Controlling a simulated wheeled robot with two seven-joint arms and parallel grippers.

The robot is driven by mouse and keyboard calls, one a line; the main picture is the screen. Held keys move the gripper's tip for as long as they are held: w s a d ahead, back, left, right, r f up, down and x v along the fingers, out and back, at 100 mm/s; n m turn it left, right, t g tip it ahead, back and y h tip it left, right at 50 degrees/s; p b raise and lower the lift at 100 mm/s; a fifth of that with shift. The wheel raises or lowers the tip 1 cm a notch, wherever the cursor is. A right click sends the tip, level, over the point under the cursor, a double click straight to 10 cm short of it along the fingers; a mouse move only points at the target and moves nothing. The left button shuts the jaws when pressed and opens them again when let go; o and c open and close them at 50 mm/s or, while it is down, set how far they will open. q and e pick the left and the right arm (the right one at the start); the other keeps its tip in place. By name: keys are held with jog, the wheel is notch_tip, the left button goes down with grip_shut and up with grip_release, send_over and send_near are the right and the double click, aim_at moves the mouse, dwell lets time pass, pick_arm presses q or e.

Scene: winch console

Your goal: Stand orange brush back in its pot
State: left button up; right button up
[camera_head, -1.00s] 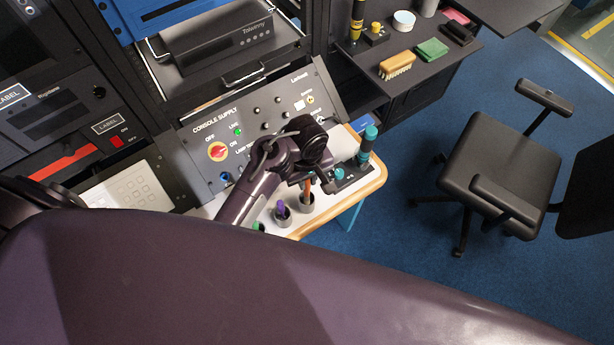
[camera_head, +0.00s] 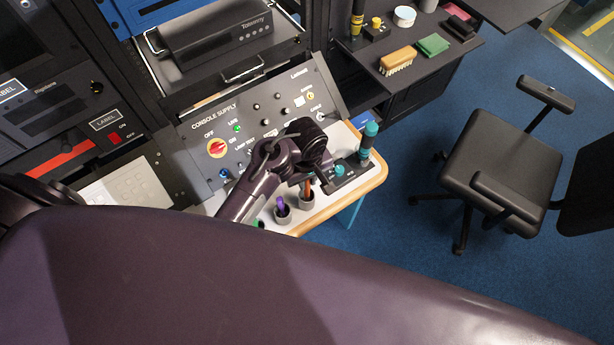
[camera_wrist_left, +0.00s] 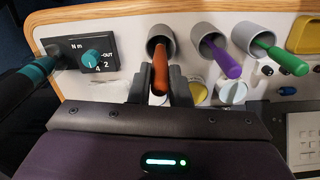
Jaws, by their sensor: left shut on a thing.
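My left gripper (camera_wrist_left: 164,96) is shut on the orange brush (camera_wrist_left: 160,68), with one finger on each side of its handle. In the left wrist view the brush's far end meets the mouth of a grey pot (camera_wrist_left: 161,34); how deep it sits is hidden. In the head view the orange brush (camera_head: 306,188) stands roughly upright at its pot (camera_head: 304,201), just below my left gripper (camera_head: 306,172), whose fingers are mostly hidden by my wrist. My right gripper is not in view.
Beside it, a purple brush (camera_wrist_left: 226,62) and a green brush (camera_wrist_left: 282,58) lean in their own grey pots. A black box with a teal knob (camera_wrist_left: 90,58) and a teal-topped handle (camera_head: 369,137) stand close by. The console panel (camera_head: 205,130) rises behind.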

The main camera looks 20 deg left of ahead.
pick_arm(q)
jog(key=shift+f, duration=0.35)
dwell(0.6)
jog(key=o, duration=0.9)
notch_tip(320, 180, up, 3)
jog(key=p, duration=0.3)
jog(key=shift+f, duration=0.15)
jog(key=shift+r, duration=3.65)
